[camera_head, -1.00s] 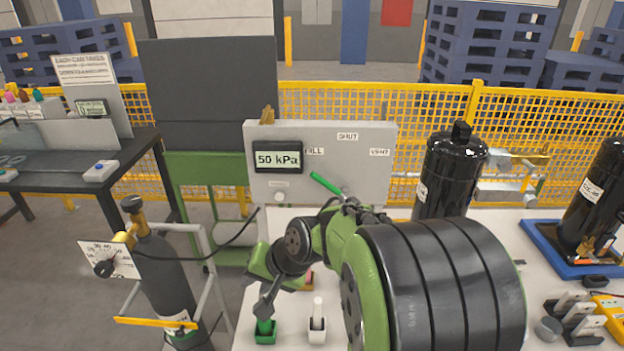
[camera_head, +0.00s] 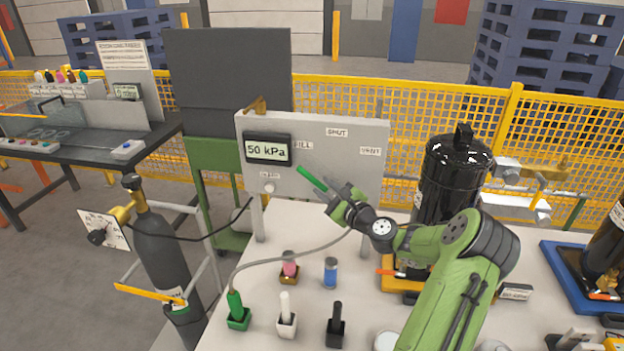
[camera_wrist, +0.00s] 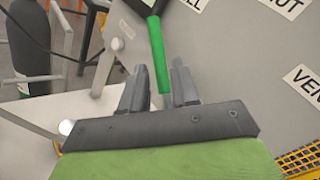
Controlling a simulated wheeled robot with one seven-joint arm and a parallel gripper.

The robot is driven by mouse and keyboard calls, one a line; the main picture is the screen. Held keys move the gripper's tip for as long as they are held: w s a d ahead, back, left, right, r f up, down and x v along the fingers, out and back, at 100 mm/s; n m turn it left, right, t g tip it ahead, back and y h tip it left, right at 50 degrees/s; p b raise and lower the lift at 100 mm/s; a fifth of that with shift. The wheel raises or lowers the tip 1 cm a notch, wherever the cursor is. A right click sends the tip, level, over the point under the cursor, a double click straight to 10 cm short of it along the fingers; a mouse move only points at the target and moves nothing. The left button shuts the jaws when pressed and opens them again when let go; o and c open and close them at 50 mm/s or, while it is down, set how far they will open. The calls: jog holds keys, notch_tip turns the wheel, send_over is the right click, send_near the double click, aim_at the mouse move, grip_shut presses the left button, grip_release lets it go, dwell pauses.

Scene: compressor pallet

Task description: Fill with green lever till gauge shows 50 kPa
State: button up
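The gauge (camera_head: 268,149) on the grey panel reads 50 kPa. The green lever (camera_head: 312,178) sits right of the gauge, tilted up and left toward the FILL label. My gripper (camera_head: 330,190) is at the lever's lower right end. In the wrist view, the lever (camera_wrist: 158,50) runs down toward the space between the fingers of my gripper (camera_wrist: 160,88). The fingers stand apart, with visible gaps beside the lever, so they do not look clamped on it. The lever's lower end is partly hidden by my gripper. The SHUT (camera_head: 337,132) and VENT (camera_head: 370,151) labels are readable.
A black tank (camera_head: 452,180) stands right of the panel. Green (camera_head: 238,318), white (camera_head: 286,325) and black (camera_head: 336,330) holders stand on the front of the white table. A hose crosses the table near them. A dark gas cylinder (camera_head: 160,255) stands at left.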

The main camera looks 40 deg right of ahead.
aim_at(314, 181)
jog(key=w, duration=0.6)
jog(key=shift+w+d, duration=0.25)
grip_shut()
